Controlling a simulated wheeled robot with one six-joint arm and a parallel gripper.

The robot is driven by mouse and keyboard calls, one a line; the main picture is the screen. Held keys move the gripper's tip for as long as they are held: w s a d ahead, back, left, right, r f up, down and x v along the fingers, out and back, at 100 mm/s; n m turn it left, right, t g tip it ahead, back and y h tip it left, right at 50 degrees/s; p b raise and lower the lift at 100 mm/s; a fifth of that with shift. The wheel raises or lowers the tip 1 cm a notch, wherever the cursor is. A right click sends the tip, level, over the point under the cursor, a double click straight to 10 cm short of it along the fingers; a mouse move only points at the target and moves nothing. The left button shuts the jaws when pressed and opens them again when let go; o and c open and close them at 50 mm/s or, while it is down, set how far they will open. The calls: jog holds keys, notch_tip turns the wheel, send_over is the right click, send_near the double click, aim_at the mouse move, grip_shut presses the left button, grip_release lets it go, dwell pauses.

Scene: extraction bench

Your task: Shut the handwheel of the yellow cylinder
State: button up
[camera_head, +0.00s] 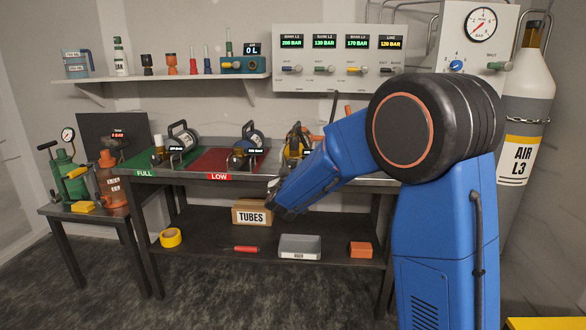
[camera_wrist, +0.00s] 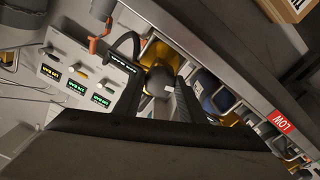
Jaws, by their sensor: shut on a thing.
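The yellow cylinder (camera_head: 295,136) lies on the bench to the right of the red LOW area, partly behind my arm in the head view. A small dark display tag sits by it. My fingertips cannot be made out in the head view. How far the wheel is turned cannot be told.
Two other cylinders lie on the green FULL area (camera_head: 142,164) and the red LOW area (camera_head: 205,166). A valve panel (camera_head: 340,50) is on the wall above. A TUBES box (camera_head: 252,212) is on the lower shelf. A tall AIR L3 cylinder (camera_head: 525,105) stands right.

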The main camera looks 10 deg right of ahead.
jog(key=m, duration=0.5)
jog(key=shift+f+m, duration=0.2)
jog(key=shift+m, duration=0.1)
jog(key=shift+a+m, duration=0.1)
jog(key=shift+m, duration=2)
jog(key=o, duration=1)
jog(key=shift+r, duration=0.1)
jog(key=shift+o, duration=0.2)
jog(key=v, duration=1.7)
jog(key=shift+s, duration=0.15)
